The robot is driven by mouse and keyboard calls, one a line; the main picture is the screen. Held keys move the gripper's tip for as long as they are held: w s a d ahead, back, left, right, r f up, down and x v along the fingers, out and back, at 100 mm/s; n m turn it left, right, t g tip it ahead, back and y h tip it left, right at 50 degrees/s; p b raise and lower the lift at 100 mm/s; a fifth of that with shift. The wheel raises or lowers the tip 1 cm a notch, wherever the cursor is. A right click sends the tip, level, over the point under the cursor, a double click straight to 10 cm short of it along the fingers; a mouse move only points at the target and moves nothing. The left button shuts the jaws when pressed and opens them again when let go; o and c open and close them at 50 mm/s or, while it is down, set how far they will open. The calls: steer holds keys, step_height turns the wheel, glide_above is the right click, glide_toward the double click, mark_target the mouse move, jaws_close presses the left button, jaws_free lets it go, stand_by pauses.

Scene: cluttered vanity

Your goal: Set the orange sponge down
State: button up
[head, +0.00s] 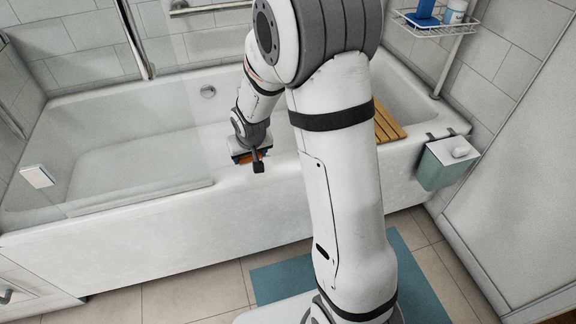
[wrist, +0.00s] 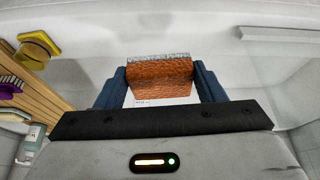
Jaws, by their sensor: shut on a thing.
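The orange sponge (wrist: 160,78) is a block with a thin grey layer along one edge. In the wrist view it sits between the two blue fingers of my gripper (wrist: 157,88), which is shut on it. In the head view my gripper (head: 250,160) is at the front rim of the white bathtub (head: 240,178), with only a small orange patch of the sponge (head: 244,158) showing. I cannot tell whether the sponge touches the rim or hangs just above it.
A slatted wooden board (head: 388,122) lies across the tub to the right, partly behind my arm. The wrist view shows a yellow item (wrist: 38,46) and a purple item (wrist: 10,88) on it. A green bin (head: 447,165) hangs at the tub's right end. A glass panel (head: 110,150) stands at left.

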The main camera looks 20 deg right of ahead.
steer(key=w+d+r+m+b, duration=0.1)
steer(key=w+d+r, duration=0.1)
steer(key=d, duration=0.2)
steer(key=b, duration=0.2)
glide_above(266, 172)
step_height(266, 172, down, 5)
steer(key=shift+f, duration=0.2)
steer(key=shift+f+b, duration=0.5)
steer(key=shift+f, duration=1.55)
steer(key=shift+f, duration=0.2)
steer(key=o, duration=0.9)
steer(key=shift+r, duration=0.1)
